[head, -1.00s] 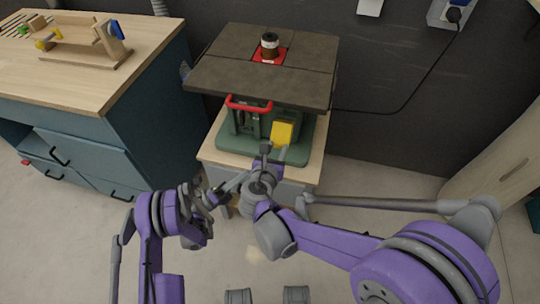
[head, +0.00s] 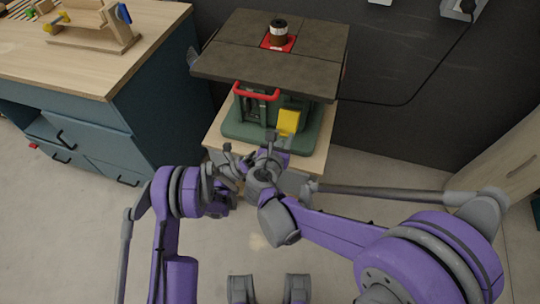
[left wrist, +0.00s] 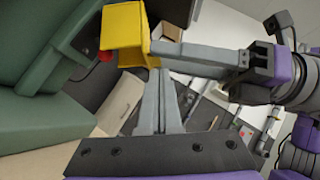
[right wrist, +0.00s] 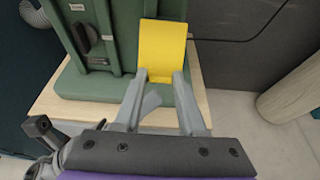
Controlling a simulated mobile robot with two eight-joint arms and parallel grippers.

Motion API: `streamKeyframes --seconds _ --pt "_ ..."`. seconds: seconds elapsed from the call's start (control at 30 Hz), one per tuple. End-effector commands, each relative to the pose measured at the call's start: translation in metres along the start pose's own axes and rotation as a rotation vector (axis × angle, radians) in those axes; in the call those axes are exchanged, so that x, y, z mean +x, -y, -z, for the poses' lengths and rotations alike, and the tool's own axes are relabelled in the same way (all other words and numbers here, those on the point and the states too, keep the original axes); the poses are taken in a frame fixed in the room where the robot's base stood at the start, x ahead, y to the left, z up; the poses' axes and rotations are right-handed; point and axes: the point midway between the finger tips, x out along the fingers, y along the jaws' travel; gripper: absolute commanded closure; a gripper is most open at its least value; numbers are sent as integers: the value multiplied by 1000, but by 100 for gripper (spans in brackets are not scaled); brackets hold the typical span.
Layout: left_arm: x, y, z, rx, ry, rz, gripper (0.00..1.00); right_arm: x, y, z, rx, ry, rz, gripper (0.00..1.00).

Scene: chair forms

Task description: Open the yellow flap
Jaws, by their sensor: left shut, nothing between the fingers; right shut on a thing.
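The yellow flap (head: 288,121) is on the front of the green machine (head: 256,133), to the right of its red handle (head: 257,92). In the right wrist view, my right gripper (right wrist: 161,77) has its fingertips at either side of the flap's (right wrist: 163,45) lower edge and grips it. In the left wrist view, the right gripper's finger meets the flap's (left wrist: 122,28) side, and a small red part (left wrist: 107,57) shows between flap and green body. My left gripper (left wrist: 160,72) is shut and empty, its tips close below the flap; touching or apart is unclear.
The machine stands on a light wooden stand (head: 318,158) under a dark tabletop (head: 235,61). A workbench (head: 100,75) with teal drawers is at left.

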Motion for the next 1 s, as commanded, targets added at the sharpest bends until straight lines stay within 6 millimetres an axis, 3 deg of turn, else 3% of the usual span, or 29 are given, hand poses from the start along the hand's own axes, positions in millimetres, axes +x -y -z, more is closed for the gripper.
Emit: streamKeyframes --seconds 0.9,0.93,1.0 --pt "15 6 -15 -44 5 -40 100 1 0 1 3 -3 0 100" --pt "15 6 -15 -44 5 -40 100 1 0 1 3 -4 -1 58" --pt "15 6 -15 -44 5 -40 100 1 0 1 3 -4 -1 46"
